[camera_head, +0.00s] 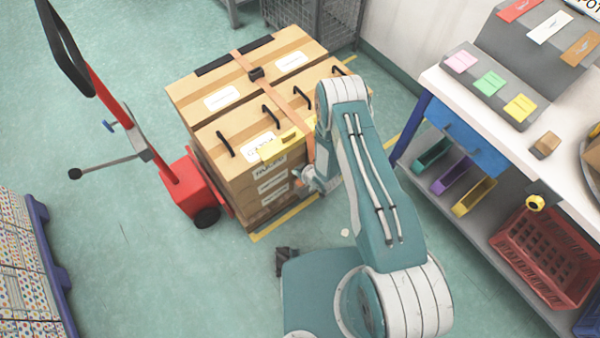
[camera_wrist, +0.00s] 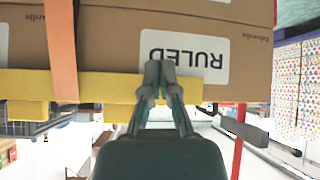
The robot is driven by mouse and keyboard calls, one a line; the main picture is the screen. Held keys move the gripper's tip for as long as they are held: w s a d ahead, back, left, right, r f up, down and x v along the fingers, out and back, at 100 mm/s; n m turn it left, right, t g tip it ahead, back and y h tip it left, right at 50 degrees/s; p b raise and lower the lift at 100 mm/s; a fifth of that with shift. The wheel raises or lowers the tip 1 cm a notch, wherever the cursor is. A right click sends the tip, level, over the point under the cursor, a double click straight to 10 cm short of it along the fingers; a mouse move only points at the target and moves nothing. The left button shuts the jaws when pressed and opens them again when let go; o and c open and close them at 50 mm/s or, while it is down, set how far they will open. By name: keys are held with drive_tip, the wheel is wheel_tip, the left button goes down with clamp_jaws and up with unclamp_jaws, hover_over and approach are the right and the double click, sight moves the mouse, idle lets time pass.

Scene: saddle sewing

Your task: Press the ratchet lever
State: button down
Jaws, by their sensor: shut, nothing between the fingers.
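A black ratchet (camera_head: 256,73) sits on the orange strap (camera_head: 241,61) on top of a stack of cardboard boxes (camera_head: 205,140). Its lever is too small to make out separately. In the wrist view my gripper (camera_wrist: 159,72) is shut and empty, in front of a box side with an upside-down "RULED" label (camera_wrist: 185,52). The orange strap (camera_wrist: 61,50) runs to the left of the fingers, crossing a yellow edge piece (camera_wrist: 105,86). The ratchet is not in the wrist view. In the head view my arm partly hides the stack's right side, and the fingertips are hard to make out.
A red pallet jack (camera_head: 187,188) with a long handle stands left of the stack. A workbench (camera_head: 460,95) with bins and a red crate (camera_head: 545,255) is on the right. Black handles stick up from the box tops. Green floor is clear at front left.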

drive_tip(key=f, duration=0.4)
drive_tip(key=w+f, duration=0.1)
drive_tip(key=f, duration=0.1)
drive_tip(key=shift+f, duration=0.1)
drive_tip(key=shift+s, duration=0.1)
idle(0.4)
